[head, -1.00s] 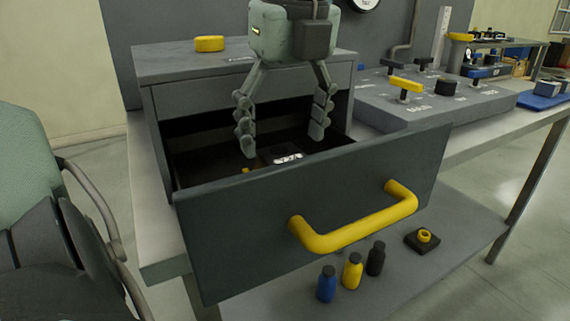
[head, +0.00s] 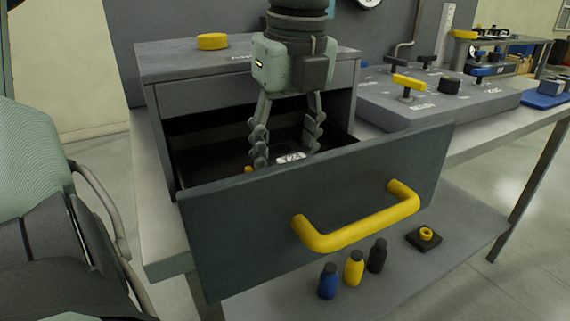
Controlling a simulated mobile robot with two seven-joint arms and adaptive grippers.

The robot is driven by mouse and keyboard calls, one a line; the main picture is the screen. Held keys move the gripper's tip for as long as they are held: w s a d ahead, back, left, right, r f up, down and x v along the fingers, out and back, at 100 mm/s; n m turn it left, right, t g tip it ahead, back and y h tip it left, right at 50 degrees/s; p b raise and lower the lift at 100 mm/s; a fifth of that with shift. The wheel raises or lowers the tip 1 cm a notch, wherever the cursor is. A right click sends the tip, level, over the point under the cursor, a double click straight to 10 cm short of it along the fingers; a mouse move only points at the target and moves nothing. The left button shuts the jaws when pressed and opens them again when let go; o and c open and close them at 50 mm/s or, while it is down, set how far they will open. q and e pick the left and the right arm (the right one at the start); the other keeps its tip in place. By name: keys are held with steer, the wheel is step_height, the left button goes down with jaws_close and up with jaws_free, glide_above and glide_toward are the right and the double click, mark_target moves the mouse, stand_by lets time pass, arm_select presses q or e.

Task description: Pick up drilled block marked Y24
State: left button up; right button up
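The drilled block (head: 291,157) is dark with a white label that seems to read Y24. It lies inside the open drawer, partly hidden by the drawer front and the fingers. My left gripper (head: 287,157) points down into the drawer, with one finger on each side of the block. The fingers are parted; I cannot tell whether either touches the block. My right gripper is not in view.
The drawer front (head: 330,205), with a yellow handle (head: 358,230), stands in front of my fingers. Drawer walls enclose them. A yellow piece (head: 248,170) lies left of the block. A yellow puck (head: 212,41) sits on the cabinet top.

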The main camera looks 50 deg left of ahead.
arm_select(q)
jaws_close()
steer(key=shift+r, duration=0.1)
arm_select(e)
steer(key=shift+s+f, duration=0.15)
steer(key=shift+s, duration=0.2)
